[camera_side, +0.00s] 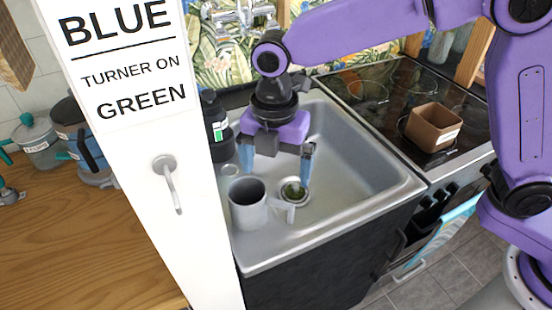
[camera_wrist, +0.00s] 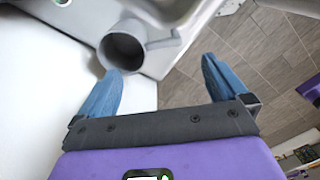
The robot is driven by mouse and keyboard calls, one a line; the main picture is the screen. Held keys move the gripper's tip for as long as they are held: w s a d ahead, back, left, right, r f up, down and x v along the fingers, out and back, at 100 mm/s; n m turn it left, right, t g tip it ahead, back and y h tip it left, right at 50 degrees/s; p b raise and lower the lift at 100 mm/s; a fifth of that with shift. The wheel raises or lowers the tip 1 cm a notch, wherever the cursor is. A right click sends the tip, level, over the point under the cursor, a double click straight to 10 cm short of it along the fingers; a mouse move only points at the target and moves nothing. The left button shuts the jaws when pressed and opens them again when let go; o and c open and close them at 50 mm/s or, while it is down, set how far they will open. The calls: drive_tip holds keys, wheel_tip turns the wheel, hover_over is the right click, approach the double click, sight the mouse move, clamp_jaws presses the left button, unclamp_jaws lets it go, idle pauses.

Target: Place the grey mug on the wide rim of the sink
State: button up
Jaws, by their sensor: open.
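The grey mug (camera_side: 247,207) stands upright at the front left of the metal sink (camera_side: 365,165), its handle pointing right toward the drain. In the wrist view the mug (camera_wrist: 122,50) shows its open mouth, with the handle at its right. I cannot tell whether its base is on the basin floor or the rim. My gripper (camera_side: 277,165) is open and empty, pointing down over the sink, above and behind the mug. In the wrist view my gripper (camera_wrist: 162,70) has its left fingertip just below the mug's mouth in the picture; contact cannot be told.
A white panel (camera_side: 140,150) with a hook borders the sink at left. A dark bottle (camera_side: 215,125) stands at the back left and the tap (camera_side: 240,12) behind. A brown box (camera_side: 433,127) sits on the black stovetop (camera_side: 380,90) at right. The right of the basin is clear.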

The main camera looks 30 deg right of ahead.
drive_tip(key=shift+r, duration=0.55)
drive_tip(key=s+d+m, duration=0.4)
drive_tip(key=s+d, duration=0.3)
drive_tip(key=d, duration=0.3)
drive_tip(key=s+d+f+m, duration=0.1)
drive_tip(key=s+d+m, duration=0.4)
drive_tip(key=s+d, duration=0.2)
drive_tip(key=s+d+m, duration=0.5)
drive_tip(key=s+d, duration=0.1)
drive_tip(key=d, duration=0.6)
drive_tip(key=shift+s+d+f+y, duration=0.3)
drive_tip(key=shift+s+f, duration=0.05)
drive_tip(key=shift+s, duration=0.05)
